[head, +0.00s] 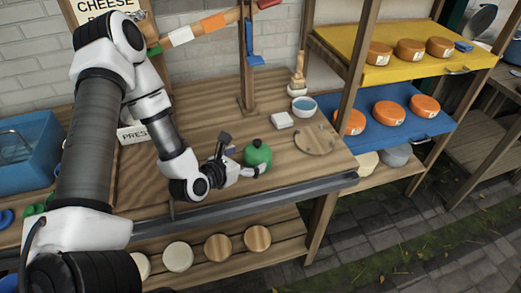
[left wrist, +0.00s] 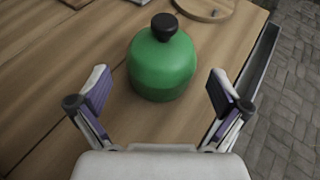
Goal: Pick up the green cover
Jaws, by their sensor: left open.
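The green cover (head: 257,155) is a rounded green dome with a black knob on top. It stands upright on the wooden table, left of a round wooden board. In the left wrist view the green cover (left wrist: 162,62) is just beyond and between the fingertips. My left gripper (head: 238,160) is beside the cover, on its left in the head view. It is open and empty, with its two purple-padded fingers (left wrist: 160,92) spread apart. I cannot tell from these views whether a finger touches the cover. My right gripper is not in view.
The round wooden board (head: 314,140), a white block (head: 282,120) and a blue-white bowl (head: 304,106) are near the cover. A wooden post (head: 247,65) rises behind. The table's front edge (head: 290,188) is close. Blue and yellow shelves (head: 362,104) with orange cheeses stand right.

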